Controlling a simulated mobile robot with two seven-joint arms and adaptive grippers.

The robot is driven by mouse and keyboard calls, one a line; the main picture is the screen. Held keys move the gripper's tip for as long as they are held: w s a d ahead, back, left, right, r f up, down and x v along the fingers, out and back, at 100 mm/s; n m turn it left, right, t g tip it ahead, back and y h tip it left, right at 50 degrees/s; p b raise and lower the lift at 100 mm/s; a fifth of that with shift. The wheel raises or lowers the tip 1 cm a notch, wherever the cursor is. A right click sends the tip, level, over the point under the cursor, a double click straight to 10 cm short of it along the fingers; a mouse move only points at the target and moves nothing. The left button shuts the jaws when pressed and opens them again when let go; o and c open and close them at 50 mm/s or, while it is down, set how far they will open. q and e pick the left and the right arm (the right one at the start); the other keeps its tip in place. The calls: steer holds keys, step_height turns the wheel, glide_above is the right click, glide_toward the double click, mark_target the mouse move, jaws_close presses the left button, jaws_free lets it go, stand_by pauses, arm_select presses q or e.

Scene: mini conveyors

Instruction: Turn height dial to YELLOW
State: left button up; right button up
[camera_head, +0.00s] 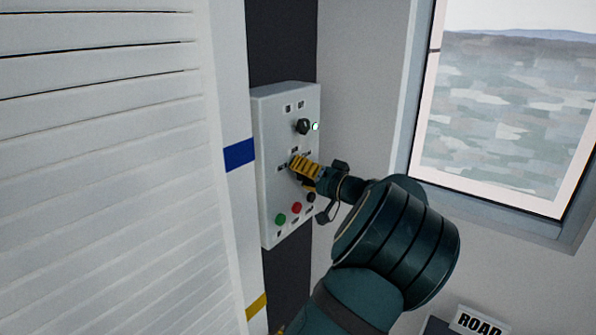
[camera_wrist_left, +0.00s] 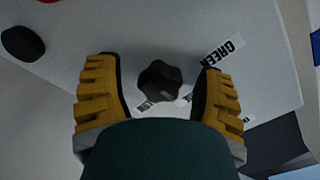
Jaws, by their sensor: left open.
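A pale grey control panel (camera_head: 267,200) is mounted on the dark strip of wall. My left gripper (camera_head: 295,167) is at its middle, with yellow fingers facing the panel. In the left wrist view, a black lobed dial knob (camera_wrist_left: 160,82) sits between the open fingers (camera_wrist_left: 158,70), with a gap on both sides. A label reading GREEN (camera_wrist_left: 223,50) is beside it; other labels near it are partly hidden or unreadable. In the head view my gripper hides this dial. The dial's setting cannot be told. My right gripper is not in view.
Another black knob (camera_head: 303,126) is higher on the panel, beside a small white light (camera_head: 315,126). Green (camera_head: 281,220), red (camera_head: 296,208) and black (camera_head: 311,197) buttons are below my gripper. A white slatted shutter (camera_head: 100,150) stands left; a window (camera_head: 510,110) is right.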

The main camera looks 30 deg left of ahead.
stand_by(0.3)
arm_select(q)
jaws_close()
steer(key=shift+m, duration=0.3)
steer(key=m+p, duration=0.2)
steer(key=m, duration=0.1)
steer(key=shift+r, duration=0.2)
steer(key=m+p, duration=0.3)
steer(key=m, duration=0.1)
steer(key=shift+m+p, duration=0.7)
steer(key=shift+m, duration=0.5)
steer(key=shift+f+m, duration=0.1)
steer(key=shift+m, duration=0.8)
steer(key=shift+p, duration=0.3)
